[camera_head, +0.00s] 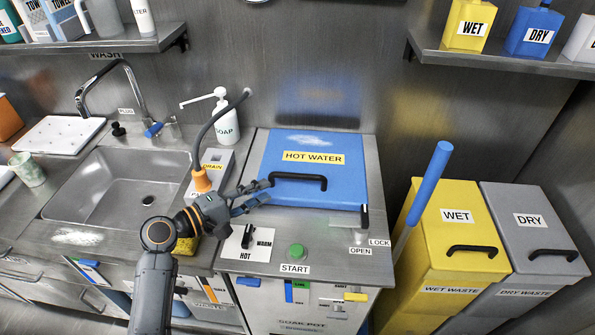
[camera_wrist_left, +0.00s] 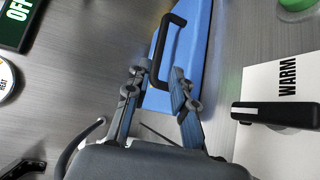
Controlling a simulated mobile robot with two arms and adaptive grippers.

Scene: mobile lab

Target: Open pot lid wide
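The pot lid (camera_head: 345,185) is a blue square lid labelled HOT WATER, lying flat and shut on the steel counter. Its black bar handle (camera_head: 300,178) runs along the front part. My left gripper (camera_head: 265,192) is at the left end of the handle, fingers apart. In the left wrist view the fingers (camera_wrist_left: 160,78) are open, and one end of the handle (camera_wrist_left: 160,50) shows between the tips; I cannot tell whether they touch it. The blue lid (camera_wrist_left: 190,50) lies beyond them. My right gripper is not in view.
A black latch lever (camera_head: 364,216) stands at the lid's front right corner, near LOCK and OPEN labels. A green START button (camera_head: 296,251) is in front. A soap bottle (camera_head: 224,118) and sink (camera_head: 115,190) are left. Yellow (camera_head: 470,225) and grey (camera_head: 530,210) waste bins stand right.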

